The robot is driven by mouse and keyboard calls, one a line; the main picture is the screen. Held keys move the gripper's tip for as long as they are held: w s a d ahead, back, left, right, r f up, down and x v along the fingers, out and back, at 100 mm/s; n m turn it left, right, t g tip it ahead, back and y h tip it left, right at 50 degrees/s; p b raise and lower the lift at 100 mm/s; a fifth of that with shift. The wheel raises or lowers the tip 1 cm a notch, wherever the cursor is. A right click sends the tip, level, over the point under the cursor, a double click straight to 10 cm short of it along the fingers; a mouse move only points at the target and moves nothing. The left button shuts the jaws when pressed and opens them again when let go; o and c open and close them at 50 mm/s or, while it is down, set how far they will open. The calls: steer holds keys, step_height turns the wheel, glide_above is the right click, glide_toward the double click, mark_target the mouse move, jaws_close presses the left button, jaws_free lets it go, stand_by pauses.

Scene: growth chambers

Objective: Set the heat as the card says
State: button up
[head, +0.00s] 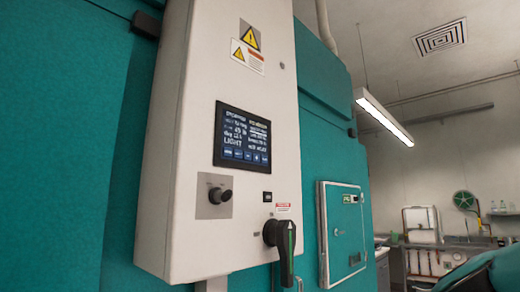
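A white control box (238,110) fills the middle of the head view. Its dark screen (242,136) shows rows of small white text, mostly too small to read; one line looks like "LIGHT". Below the screen, a black round knob (220,195) sits on a grey square plate. To its right, a black rotary handle (284,245) with a green stripe points down. A small dark display or label (267,196) sits above the handle. I cannot make out a card with a heat setting. My gripper is not in view.
Yellow warning labels (248,47) are on the box's upper part. Teal chamber walls (70,130) stand on both sides. A small teal door (343,232) is at right. Beyond it are a bench and shelves. A dark and teal shape (485,272) fills the lower right corner.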

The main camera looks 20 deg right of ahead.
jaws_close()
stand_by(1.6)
